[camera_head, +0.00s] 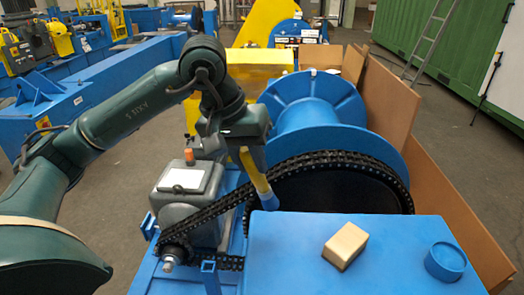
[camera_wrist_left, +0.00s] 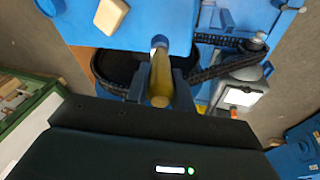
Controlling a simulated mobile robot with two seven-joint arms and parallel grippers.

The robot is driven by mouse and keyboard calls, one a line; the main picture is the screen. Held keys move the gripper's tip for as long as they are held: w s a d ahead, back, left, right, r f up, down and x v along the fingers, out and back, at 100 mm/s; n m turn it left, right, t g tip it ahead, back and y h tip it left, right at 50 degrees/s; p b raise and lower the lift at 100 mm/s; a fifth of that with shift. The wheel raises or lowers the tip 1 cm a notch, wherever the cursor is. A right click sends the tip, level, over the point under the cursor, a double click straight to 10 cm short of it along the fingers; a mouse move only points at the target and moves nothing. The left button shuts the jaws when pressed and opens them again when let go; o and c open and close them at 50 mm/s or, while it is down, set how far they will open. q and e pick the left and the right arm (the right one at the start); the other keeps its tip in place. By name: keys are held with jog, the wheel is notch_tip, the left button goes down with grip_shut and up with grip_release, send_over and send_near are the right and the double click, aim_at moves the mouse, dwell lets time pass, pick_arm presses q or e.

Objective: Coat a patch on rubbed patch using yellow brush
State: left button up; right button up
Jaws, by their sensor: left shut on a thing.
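The yellow brush (camera_head: 251,168) has a yellow handle and a blue lower end. It hangs tilted from my left gripper (camera_head: 246,150), just above the left back corner of the blue tabletop (camera_head: 300,265), in front of the chain. In the left wrist view the brush (camera_wrist_left: 161,78) sits between the two dark fingers of my left gripper (camera_wrist_left: 160,88), which is shut on it. Whether the brush tip touches anything cannot be told. I cannot make out a rubbed patch. My right gripper is not in view.
A tan block (camera_head: 346,246) and a round blue cup (camera_head: 445,262) stand on the tabletop. Behind it are the black chain (camera_head: 345,158), a grey motor (camera_head: 185,205) with an orange knob and a large blue drum (camera_head: 312,108). Brown boards (camera_head: 455,195) stand at the right.

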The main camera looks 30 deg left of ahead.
aim_at(257, 193)
pick_arm(q)
jog(key=shift+w, duration=0.1)
jog(key=shift+f+b, duration=0.25)
jog(key=shift+b, duration=0.05)
jog(key=f, duration=0.1)
jog(key=f+b, duration=0.2)
jog(key=shift+s+a+f, duration=0.1)
jog(key=shift+s+f, duration=0.15)
jog(key=shift+f, duration=0.05)
jog(key=shift+f+b, duration=0.25)
jog(key=shift+b, duration=0.05)
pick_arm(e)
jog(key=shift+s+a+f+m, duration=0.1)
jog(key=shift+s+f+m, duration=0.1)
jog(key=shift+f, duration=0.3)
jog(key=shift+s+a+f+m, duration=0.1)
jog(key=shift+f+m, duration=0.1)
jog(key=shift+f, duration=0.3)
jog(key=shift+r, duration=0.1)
